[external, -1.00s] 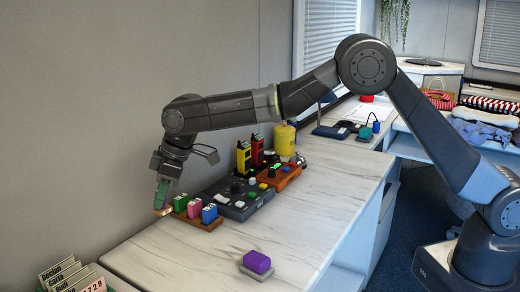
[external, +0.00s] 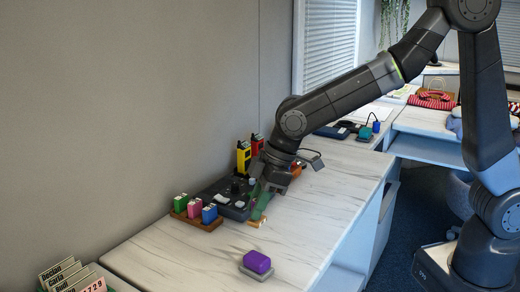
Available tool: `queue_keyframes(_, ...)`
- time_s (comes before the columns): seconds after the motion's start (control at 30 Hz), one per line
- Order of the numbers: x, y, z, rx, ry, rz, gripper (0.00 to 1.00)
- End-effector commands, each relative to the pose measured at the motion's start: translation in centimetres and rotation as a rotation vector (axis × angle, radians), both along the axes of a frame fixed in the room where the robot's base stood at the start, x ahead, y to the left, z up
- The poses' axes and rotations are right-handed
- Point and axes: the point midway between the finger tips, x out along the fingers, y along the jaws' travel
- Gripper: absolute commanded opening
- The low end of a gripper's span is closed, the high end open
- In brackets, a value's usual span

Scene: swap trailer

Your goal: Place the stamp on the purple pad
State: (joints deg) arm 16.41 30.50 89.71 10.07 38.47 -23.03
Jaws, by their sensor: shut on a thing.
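The purple pad (external: 257,261) is a purple block on a grey base, lying at the front of the marbled counter. My gripper (external: 261,207) points down above the counter, behind the pad and apart from it. It is shut on the stamp (external: 256,223), of which only a small tan lower part shows. The rest of the stamp is hidden between the greenish fingers. I cannot tell exactly how high it is above the counter.
A brown rack (external: 197,220) with green, pink and blue blocks stands left of my gripper. A dark control box (external: 232,205) is behind it, with yellow (external: 243,157) and red (external: 257,146) handsets further back. Labelled cards (external: 72,278) are at front left. Counter around the pad is clear.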

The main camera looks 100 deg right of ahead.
Motion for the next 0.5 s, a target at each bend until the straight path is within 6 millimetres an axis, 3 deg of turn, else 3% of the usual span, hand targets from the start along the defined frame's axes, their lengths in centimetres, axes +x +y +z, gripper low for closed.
queue_keyframes(0.2, -0.1, 0.0, -4.1, 0.001, 0.005, -0.001, 0.0)
queue_keyframes(0.5, 0.0, 0.0, -6.9, 0.001, 0.005, 0.0, 0.0)
